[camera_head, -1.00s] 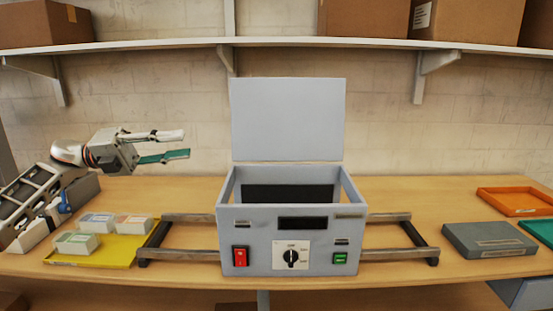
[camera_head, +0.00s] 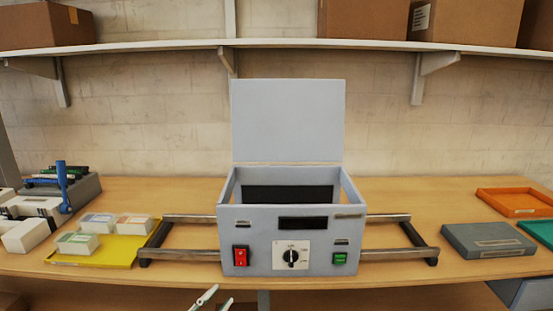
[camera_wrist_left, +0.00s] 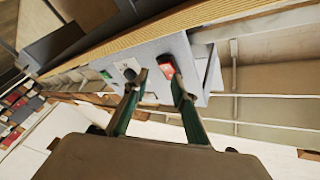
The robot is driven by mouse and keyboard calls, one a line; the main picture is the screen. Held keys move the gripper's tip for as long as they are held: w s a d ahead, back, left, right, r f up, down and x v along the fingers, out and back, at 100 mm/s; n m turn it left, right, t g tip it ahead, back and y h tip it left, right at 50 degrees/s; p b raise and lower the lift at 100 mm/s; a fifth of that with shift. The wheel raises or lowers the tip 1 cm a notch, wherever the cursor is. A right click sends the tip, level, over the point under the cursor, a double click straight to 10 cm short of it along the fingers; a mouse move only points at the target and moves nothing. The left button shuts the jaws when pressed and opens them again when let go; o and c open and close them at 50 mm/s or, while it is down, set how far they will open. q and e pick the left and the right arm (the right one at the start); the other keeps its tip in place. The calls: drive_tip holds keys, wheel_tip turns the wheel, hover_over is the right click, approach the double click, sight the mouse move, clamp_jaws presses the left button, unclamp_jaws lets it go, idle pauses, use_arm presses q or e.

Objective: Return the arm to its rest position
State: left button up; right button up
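My left gripper (camera_head: 223,293) shows only its fingertips at the bottom edge of the head view, in front of and below the table's front edge. In the left wrist view its two green-sided fingers (camera_wrist_left: 160,80) stand apart with nothing between them. The roll laminator (camera_head: 258,256) is a grey box with its lid (camera_head: 288,120) raised. Its red switch (camera_head: 241,256), knob (camera_head: 291,257) and green switch (camera_head: 340,259) face front. The laminator also shows tilted beyond the fingers in the left wrist view (camera_wrist_left: 150,80). My right gripper is out of view.
A yellow tray (camera_head: 120,255) with card stacks lies left of the laminator, and a device with a blue lever (camera_head: 62,180) stands far left. A grey box (camera_head: 490,241), an orange tray (camera_head: 512,202) and a green tray (camera_head: 540,230) are at the right. Rails flank the laminator.

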use_arm(q)
drive_tip(key=s+a+f+n+g+y, duration=0.3)
drive_tip(key=s+f+n+y, duration=0.1)
drive_tip(key=s+f, duration=0.8)
drive_tip(key=s+a+f+n+g+y, duration=0.4)
drive_tip(key=s+f, duration=0.7)
drive_tip(key=s, duration=0.3)
drive_tip(key=shift+f+n, duration=0.35)
drive_tip(key=shift+n, duration=0.45)
drive_tip(key=shift+w, duration=0.2)
